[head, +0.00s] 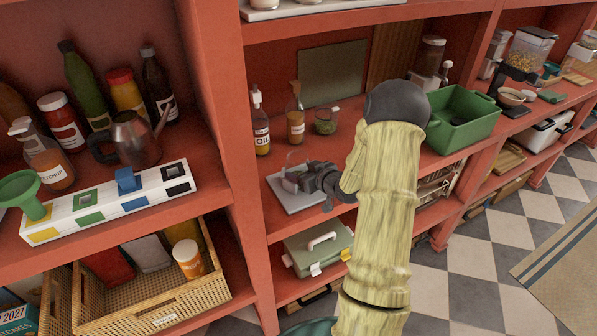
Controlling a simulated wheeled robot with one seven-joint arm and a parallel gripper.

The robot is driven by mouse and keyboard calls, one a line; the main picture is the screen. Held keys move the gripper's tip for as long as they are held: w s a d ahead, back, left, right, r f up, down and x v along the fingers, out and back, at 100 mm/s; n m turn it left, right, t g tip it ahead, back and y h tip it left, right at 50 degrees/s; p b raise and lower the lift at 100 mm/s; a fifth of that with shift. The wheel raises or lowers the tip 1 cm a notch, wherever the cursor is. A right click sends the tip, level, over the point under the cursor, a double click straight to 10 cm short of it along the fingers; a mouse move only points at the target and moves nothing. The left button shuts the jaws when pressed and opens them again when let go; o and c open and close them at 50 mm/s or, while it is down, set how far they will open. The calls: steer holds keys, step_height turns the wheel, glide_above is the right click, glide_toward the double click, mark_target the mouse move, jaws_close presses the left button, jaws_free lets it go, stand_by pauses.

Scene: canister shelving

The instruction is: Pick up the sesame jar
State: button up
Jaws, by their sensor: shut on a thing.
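My gripper (306,179) is over a grey flat plate (296,202) on the middle shelf. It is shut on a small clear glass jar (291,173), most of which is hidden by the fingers. I cannot read a label or make out its contents, so I cannot confirm that it is the sesame jar. Whether the jar touches the plate or is just above it is unclear.
An oil bottle (261,126), a brown bottle (295,119) and a glass jug (326,122) stand behind. A green tub (461,120) is to the right. A shelf upright (223,130) bounds the left. A green case (317,250) sits below.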

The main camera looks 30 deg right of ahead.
steer(key=shift+r, duration=0.15)
step_height(320, 180, up, 18)
steer(key=shift+p, duration=0.4)
steer(key=shift+w+a+f, duration=0.1)
steer(key=shift+f, duration=0.15)
stand_by(0.3)
